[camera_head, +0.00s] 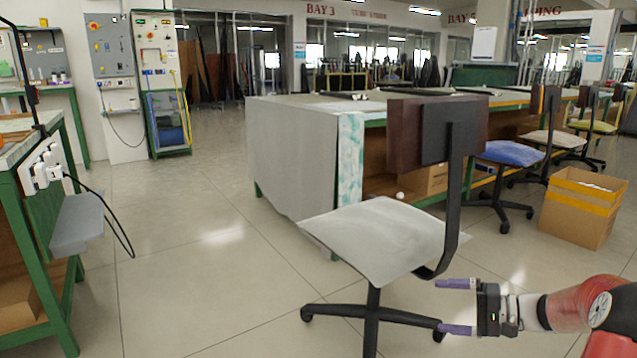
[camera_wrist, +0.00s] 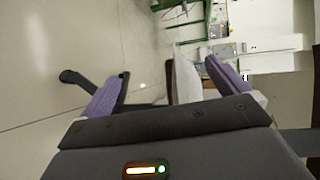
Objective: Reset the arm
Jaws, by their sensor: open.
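My gripper (camera_head: 457,307) is at the lower right of the head view, with its two purple fingers spread wide and pointing left. Nothing is between the fingers. It is beside the grey-seated office chair (camera_head: 375,240), to the right of the chair's base and below its seat level in the picture. In the wrist view my gripper (camera_wrist: 160,85) also shows both purple fingers apart. The wrist view is turned on its side, with part of the chair (camera_wrist: 185,82) beyond the fingers. No rod blanks can be made out.
A long workbench (camera_head: 293,150) draped in grey stands behind the chair. A blue-seated chair (camera_head: 510,153) and an open cardboard box (camera_head: 577,220) are at the right. A green-framed bench (camera_head: 40,230) is at the left. The floor (camera_head: 190,260) between the benches is clear.

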